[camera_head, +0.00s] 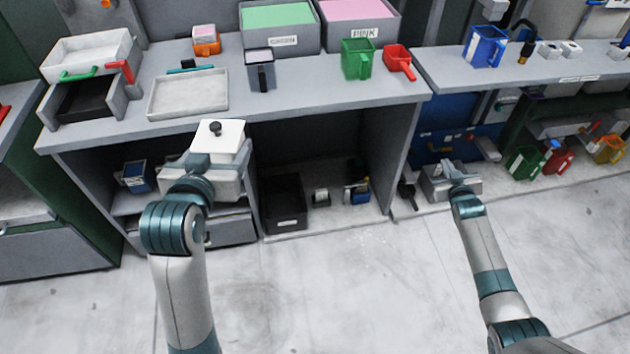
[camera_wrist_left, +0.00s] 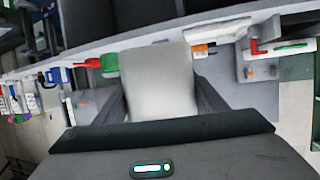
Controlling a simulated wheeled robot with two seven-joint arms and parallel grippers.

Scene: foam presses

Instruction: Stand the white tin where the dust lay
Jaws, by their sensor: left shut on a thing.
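The white tin (camera_head: 222,138), a squarish box with a dark knob on top, is in my left gripper (camera_head: 193,165) in front of the bench's front edge. In the left wrist view the tin (camera_wrist_left: 158,80) fills the space between the two dark fingers and hides part of the bench behind it. My right gripper (camera_head: 460,177) is low at the right, in front of the blue panel, and holds nothing I can make out; its finger gap is unclear. No clear dust patch shows on the bench top; faint pale specks (camera_head: 368,240) lie on the floor.
The bench top (camera_head: 300,100) carries a shallow pale tray (camera_head: 188,94), a grey cup (camera_head: 261,72), a green jug (camera_head: 356,60), a red scoop (camera_head: 398,62) and bins labelled GREEN (camera_head: 283,42) and PINK (camera_head: 364,35). A black bin (camera_head: 284,205) stands underneath. Bare bench shows along the front.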

